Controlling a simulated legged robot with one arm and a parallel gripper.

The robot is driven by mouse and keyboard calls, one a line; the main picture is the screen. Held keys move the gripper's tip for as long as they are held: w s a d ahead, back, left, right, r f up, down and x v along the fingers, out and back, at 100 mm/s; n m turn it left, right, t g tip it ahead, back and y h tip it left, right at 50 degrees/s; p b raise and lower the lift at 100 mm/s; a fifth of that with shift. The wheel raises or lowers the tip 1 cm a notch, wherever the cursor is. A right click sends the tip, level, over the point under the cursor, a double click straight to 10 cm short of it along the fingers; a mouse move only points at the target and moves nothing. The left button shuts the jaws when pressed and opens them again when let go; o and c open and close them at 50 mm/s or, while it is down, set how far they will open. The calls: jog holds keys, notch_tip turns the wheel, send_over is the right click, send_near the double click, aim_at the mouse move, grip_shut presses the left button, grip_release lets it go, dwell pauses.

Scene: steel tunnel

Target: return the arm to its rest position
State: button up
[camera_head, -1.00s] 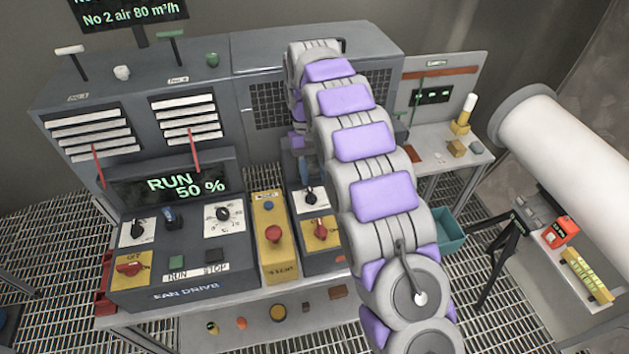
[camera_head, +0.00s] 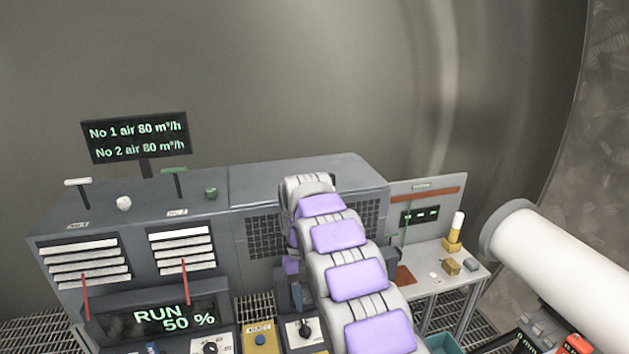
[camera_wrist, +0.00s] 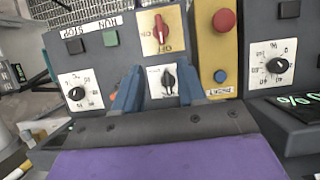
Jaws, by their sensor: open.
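My arm (camera_head: 345,262), grey with purple pads, is stretched out over the fan-drive console and bends down at its far end. In the head view my gripper is mostly hidden behind the arm. In the wrist view my gripper (camera_wrist: 158,90) shows two blue fingers apart with nothing between them. A black rotary switch (camera_wrist: 169,79) on a white plate lies beyond the gap between the fingers. I cannot tell whether the fingers touch the panel.
The console display (camera_head: 160,320) reads RUN 50 %. A yellow panel with a red button (camera_wrist: 224,21) is close beside the fingers. A grey cabinet (camera_head: 310,175) stands behind, a side table (camera_head: 425,288) and a large white cylinder (camera_head: 550,270) at the right.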

jog(key=s+d+r+m+t+y+b, duration=0.1)
jog(key=s+d+r+m+b, duration=0.15)
jog(key=s+d+b, duration=0.85)
jog(key=s+d+f, duration=0.1)
jog(key=s+f, duration=0.2)
jog(key=s, duration=0.6)
jog(key=s+d+f+t+b, duration=0.1)
jog(key=s+d+f, duration=0.1)
jog(key=s, duration=0.8)
jog(key=s+d+f, duration=0.2)
jog(key=s+f, duration=0.3)
jog(key=s, duration=0.4)
jog(key=shift+s+d+m+t+b, duration=0.25)
jog(key=shift+s+m+t+b, duration=0.05)
jog(key=shift+m, duration=0.15)
